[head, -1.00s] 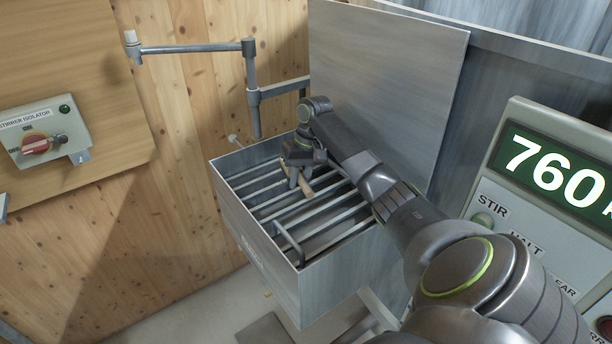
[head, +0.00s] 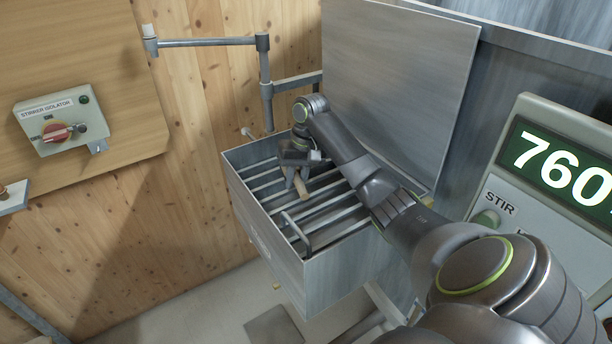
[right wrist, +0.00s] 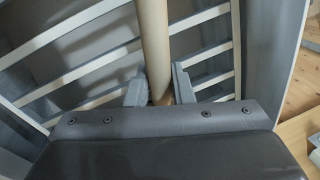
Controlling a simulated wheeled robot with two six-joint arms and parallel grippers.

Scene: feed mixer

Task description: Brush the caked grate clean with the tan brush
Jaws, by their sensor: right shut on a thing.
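The grate (head: 330,206) is a set of pale metal bars across the top of a grey metal box. Its bars also show in the right wrist view (right wrist: 88,62). My right gripper (head: 296,185) is over the far left part of the grate, shut on the tan brush (head: 301,187). In the right wrist view the brush handle (right wrist: 154,45) runs up between the two fingers (right wrist: 160,90). The brush's bristles are not visible, and I cannot tell whether it touches the bars. Caking on the bars is not clear. My left gripper is out of view.
An upright grey panel (head: 400,80) stands behind the box. A pipe arm (head: 265,85) is on the wooden wall left of it. A stirrer isolator box (head: 62,122) hangs at left, and a display panel (head: 560,170) reading 760 stands at right.

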